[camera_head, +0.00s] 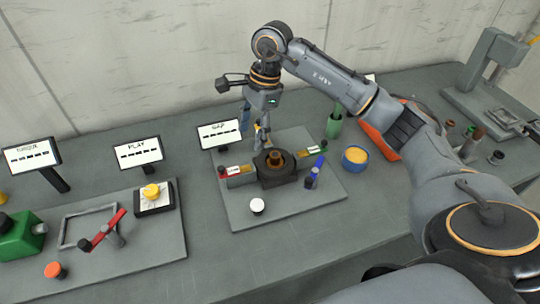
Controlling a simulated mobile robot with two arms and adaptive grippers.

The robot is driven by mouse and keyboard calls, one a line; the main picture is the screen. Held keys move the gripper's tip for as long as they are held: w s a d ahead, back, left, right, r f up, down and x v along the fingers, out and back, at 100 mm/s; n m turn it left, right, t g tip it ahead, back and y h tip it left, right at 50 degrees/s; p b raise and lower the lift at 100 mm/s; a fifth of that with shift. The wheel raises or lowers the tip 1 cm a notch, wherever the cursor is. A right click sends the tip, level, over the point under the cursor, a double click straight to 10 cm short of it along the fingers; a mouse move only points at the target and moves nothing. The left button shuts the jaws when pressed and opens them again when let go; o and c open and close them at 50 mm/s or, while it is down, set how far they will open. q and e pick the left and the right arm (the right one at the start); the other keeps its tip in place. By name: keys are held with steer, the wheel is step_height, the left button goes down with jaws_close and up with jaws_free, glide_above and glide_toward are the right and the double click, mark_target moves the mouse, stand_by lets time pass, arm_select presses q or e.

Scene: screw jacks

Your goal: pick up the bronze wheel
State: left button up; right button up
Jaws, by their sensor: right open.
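A bronze-brown round part (276,158) sits in the middle of a dark block (279,178) on a grey board (325,197). It looks like the bronze wheel, but it is small and I cannot tell its shape surely. My right gripper (256,134) points down just behind and a little left of the block, with its fingers open. I see nothing held between them. The gripper is apart from the bronze part in the picture; its exact height is hard to tell. My left gripper is not in view.
Beside the block are labelled strips, a blue-topped marker (314,174) and a white knob (257,206). A blue tub (355,158) with yellow contents stands right. A sign (219,134) stands behind left. Another board (140,240) holds a red lever. The front table strip is clear.

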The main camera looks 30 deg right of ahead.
steer(key=d+r+h, duration=0.2)
steer(key=d+h, duration=0.1)
steer(key=d, duration=0.4)
steer(key=p, duration=0.2)
glide_above(275, 154)
steer(key=shift+g, duration=0.3)
steer(key=f, duration=0.7)
steer(key=shift+s+a+f, duration=0.1)
steer(key=shift+s+f, duration=0.1)
steer(key=shift+s, duration=0.1)
steer(key=shift+f+p, duration=0.35)
steer(key=shift+f, duration=0.25)
steer(key=shift+f+p, duration=0.25)
steer(key=shift+p, duration=0.1)
steer(key=f, duration=0.1)
steer(key=f+p, duration=0.1)
steer(key=f, duration=0.1)
steer(key=f+p, duration=0.1)
steer(key=shift+w+f, duration=0.25)
steer(key=shift+f, duration=0.05)
jaws_close()
